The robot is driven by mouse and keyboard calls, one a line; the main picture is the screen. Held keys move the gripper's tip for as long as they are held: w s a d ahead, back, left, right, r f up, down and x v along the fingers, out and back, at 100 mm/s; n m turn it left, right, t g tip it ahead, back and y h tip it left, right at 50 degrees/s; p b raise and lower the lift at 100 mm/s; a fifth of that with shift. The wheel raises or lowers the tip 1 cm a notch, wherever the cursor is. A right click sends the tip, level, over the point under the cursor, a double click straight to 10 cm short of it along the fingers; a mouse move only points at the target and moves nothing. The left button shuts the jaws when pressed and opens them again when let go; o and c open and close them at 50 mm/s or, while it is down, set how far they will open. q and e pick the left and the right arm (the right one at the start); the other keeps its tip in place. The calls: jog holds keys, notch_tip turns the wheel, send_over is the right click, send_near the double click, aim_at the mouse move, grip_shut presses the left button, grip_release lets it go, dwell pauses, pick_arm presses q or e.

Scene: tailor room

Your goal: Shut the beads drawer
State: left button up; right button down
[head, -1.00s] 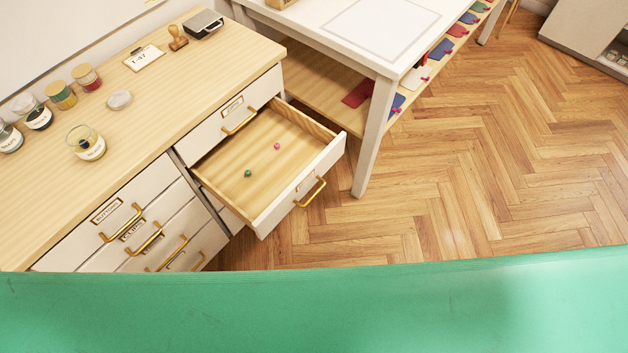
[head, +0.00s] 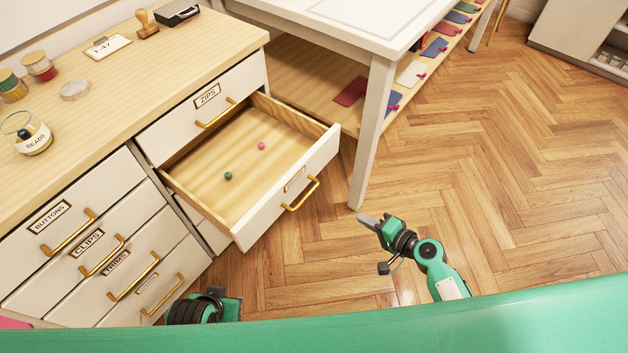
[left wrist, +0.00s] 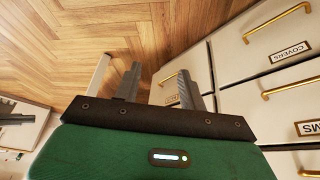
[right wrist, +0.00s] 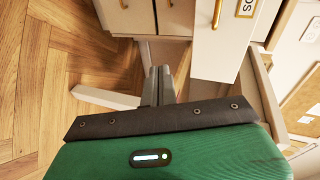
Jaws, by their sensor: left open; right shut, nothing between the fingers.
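The open drawer (head: 262,218) sticks out of the wooden-topped cabinet below the ZIPS drawer (head: 200,108). It has a white front, a brass handle (head: 302,195) and a label too small to read in the head view. A green bead (head: 228,176) and a pink bead (head: 262,146) lie inside. My right gripper (head: 366,220) is shut and empty, right of the drawer front and apart from it. Its shut fingers also show in the right wrist view (right wrist: 159,75), beside a white front with a label ending in DS. My left gripper (left wrist: 158,82) is open and empty, low near the cabinet.
Shut drawers labelled BUTTONS (head: 60,222), CLIPS and TRIMS are left of the open one. A BEADS jar (head: 30,138) stands on the cabinet top. A white table's leg (head: 372,135) stands right of the open drawer. The wooden floor (head: 470,150) to the right is clear.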

notch_tip(320, 180, up, 12)
jog(key=a+t+y+b, duration=0.1)
jog(key=a+y+b, duration=0.2)
jog(key=y, duration=0.1)
jog(key=p, duration=0.1)
send_near(304, 165)
jog(key=p+x, duration=0.1)
jog(key=x, duration=0.4)
jog(key=shift+w+a+r, duration=0.1)
jog(key=shift+w+a, duration=0.05)
jog(key=shift+a, duration=0.05)
pick_arm(q)
jog(key=a+v, duration=0.1)
jog(key=v, duration=0.7)
jog(key=shift+w+r+g+y, duration=0.15)
jog(key=shift+r+g+y, duration=0.05)
jog(key=shift+g+y, duration=0.1)
pick_arm(e)
jog(key=shift+w+a, duration=0.45)
jog(key=shift+a, duration=0.1)
jog(key=shift+w, duration=0.1)
